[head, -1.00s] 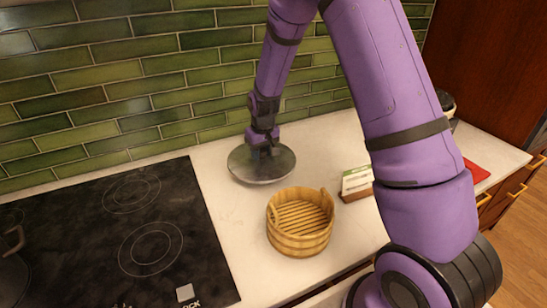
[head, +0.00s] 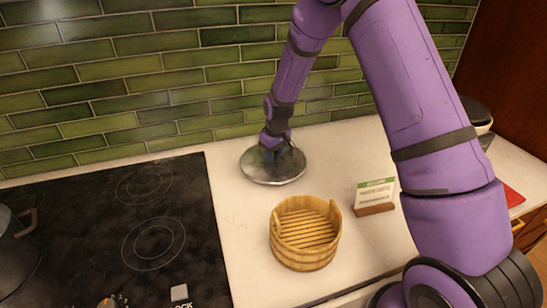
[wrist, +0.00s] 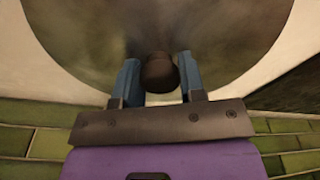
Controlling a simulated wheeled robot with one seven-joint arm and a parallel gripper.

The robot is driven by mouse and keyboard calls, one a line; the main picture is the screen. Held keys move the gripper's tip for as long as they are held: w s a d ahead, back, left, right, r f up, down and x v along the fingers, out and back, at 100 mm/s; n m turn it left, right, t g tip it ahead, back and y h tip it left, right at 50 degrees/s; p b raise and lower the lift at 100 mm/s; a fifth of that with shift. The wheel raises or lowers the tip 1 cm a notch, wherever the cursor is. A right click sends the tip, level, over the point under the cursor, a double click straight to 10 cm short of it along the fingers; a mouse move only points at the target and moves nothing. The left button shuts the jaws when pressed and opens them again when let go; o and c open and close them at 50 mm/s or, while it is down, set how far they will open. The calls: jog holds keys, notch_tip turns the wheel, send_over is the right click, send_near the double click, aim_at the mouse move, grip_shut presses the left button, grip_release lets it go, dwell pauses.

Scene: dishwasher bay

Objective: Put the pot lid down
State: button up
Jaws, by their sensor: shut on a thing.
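The lid looks roughly level, at or close to the counter surface. I cannot tell whether its underside touches the counter.
A wooden slatted tub (head: 305,234) stands in front of the lid. A small card in a wooden holder (head: 375,196) is to its right. The black cooktop (head: 110,235) lies left, with a dark pot (head: 15,250) at its edge. Green tiles (head: 160,65) rise close behind.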

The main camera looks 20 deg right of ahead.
jog(key=shift+f, duration=0.75)
jog(key=o, duration=1.1)
jog(key=shift+f, duration=0.1)
